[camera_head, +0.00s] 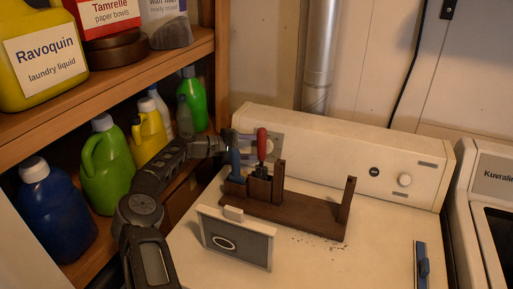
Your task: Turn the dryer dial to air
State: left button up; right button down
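The dryer's long cream control panel (335,150) runs along the back of the dryer top. A grey plate (276,143) shows at its left part. Any dial there is hidden behind my gripper and a red tool handle, so its setting cannot be read. My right gripper is not in view.
A dark wooden rack (310,214) holding red-handled (262,143) and blue-handled (235,165) tools stands just before the gripper. A grey framed filter (236,240) and a blue tool (423,264) are on the dryer top. Shelves of bottles (108,165) flank the arm at left.

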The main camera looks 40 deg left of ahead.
pick_arm(q)
jog(key=c, duration=0.3)
jog(key=shift+m+g, duration=0.3)
jog(key=shift+w+r+m+g+b, duration=0.1)
jog(key=shift+r+m+g+b, duration=0.05)
jog(key=shift+m+g+b, duration=0.2)
jog(key=shift+r+m+g+y, duration=0.2)
jog(key=shift+m+g+y, duration=0.15)
jog(key=shift+m, duration=0.2)
jog(key=shift+c, duration=0.2)
jog(key=m+g+p, duration=0.1)
jog(key=r+m+g+y+p, duration=0.1)
jog(key=shift+w+d+p, duration=0.1)
jog(key=shift+w+p, duration=0.1)
jog(key=shift+p, duration=0.1)
jog(key=shift+d+m+g+y+p, duration=0.1)
jog(key=shift+m+g+y+p, duration=0.45)
jog(key=shift+m+g+p, duration=0.35)
jog(key=shift+w+f, duration=0.1)
